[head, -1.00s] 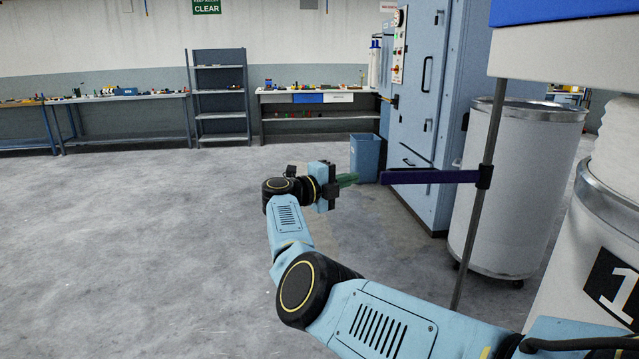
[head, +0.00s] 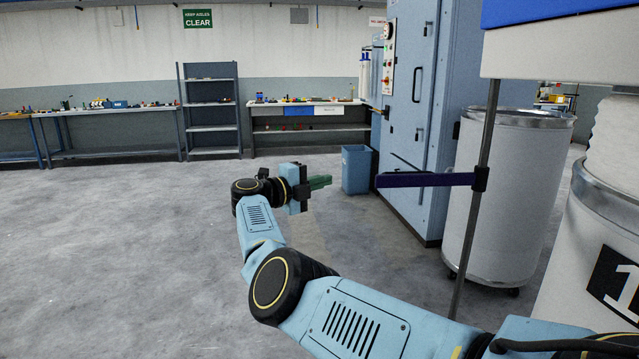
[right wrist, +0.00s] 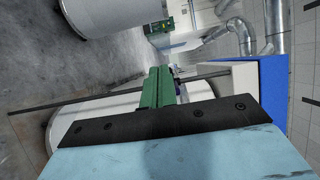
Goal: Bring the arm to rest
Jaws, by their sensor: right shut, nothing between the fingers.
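My right arm reaches in from the lower right of the head view, bent at a black elbow joint. Its gripper (head: 320,182), with green fingers, is in the air over the open floor, left of the purple bar. The fingers are together and hold nothing. In the right wrist view the green fingers (right wrist: 158,88) also show closed and empty. My left gripper is not in either view.
A purple bar (head: 425,180) sticks out left from a thin dark post (head: 478,215), close to the right of my gripper. White cans (head: 508,190) and a blue cabinet (head: 415,110) stand at right. A blue bin (head: 356,169) stands beyond. The floor at left is clear.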

